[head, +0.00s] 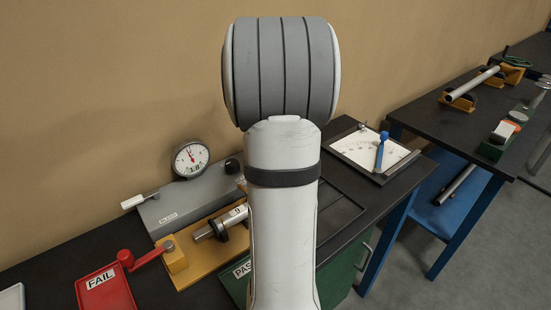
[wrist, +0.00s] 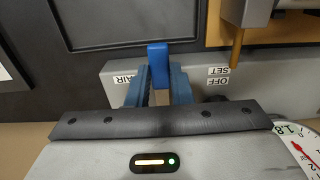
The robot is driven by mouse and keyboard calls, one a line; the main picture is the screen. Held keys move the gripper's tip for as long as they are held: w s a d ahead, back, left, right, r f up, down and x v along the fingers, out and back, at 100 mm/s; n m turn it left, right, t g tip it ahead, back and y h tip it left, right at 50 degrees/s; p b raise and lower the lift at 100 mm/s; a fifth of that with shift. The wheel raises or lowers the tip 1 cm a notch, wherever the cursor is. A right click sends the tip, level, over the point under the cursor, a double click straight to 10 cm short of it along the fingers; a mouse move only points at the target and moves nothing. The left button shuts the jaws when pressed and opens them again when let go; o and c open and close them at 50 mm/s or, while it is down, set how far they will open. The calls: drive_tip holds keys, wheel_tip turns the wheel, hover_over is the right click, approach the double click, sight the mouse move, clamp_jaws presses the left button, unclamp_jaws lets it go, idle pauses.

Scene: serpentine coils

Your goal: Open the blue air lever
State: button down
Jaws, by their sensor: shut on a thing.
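The blue air lever (wrist: 158,53) shows in the wrist view, upright in the picture, over a grey panel (wrist: 285,72) beside the label AIR (wrist: 124,79). My gripper (wrist: 158,90) has its two blue fingers on either side of the lever, shut on it. The lever's lower part is hidden between the fingers and behind the gripper body. In the head view my arm hides the gripper and the lever. The grey panel also shows there (head: 170,205), left of my arm.
A dial gauge (head: 190,158) and black knob (head: 233,166) are on the panel. A yellow fixture (head: 173,256) holding a metal cylinder (head: 225,223) and a red FAIL tray (head: 105,288) stand in front. A blue-handled white dial board (head: 360,152) lies to the right.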

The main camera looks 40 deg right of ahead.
drive_tip(key=shift+s+a+f, duration=0.1)
drive_tip(key=shift+s+f, duration=0.15)
drive_tip(key=c, duration=1.5)
unclamp_jaws()
drive_tip(key=shift+s+r, duration=0.1)
drive_tip(key=shift+c, duration=0.2)
drive_tip(key=shift+o, duration=1.3)
wheel_tip(320, 180, up, 8)
drive_tip(key=shift+f, duration=0.1)
